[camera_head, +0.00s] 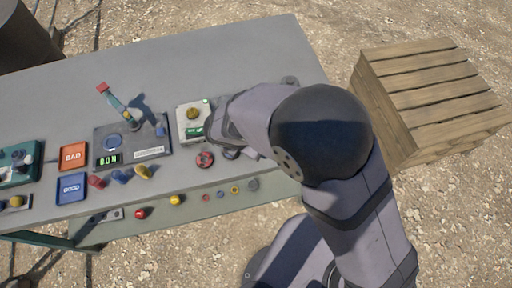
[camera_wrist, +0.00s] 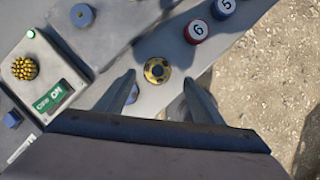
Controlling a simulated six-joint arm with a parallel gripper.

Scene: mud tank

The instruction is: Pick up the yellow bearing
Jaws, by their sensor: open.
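The yellow bearing (camera_wrist: 157,70), a round ring with dark spots, lies on the grey table close to its edge in the wrist view. My gripper (camera_wrist: 160,86) is open, with one finger to each side below the bearing in the picture. Nothing is held, and the bearing sits in line with the gap between the fingertips. In the head view my gripper (camera_head: 225,142) is over the table, right of the switch box, and partly hidden by my arm. I cannot make out the yellow bearing for certain there.
The switch box (camera_head: 193,122) with a yellow knob stands left of my gripper. A red and black round part (camera_head: 205,159) is near the front edge. Numbered red (camera_wrist: 196,32) and blue (camera_wrist: 223,8) cylinders stand past the bearing. A wooden crate (camera_head: 425,85) is right of the table.

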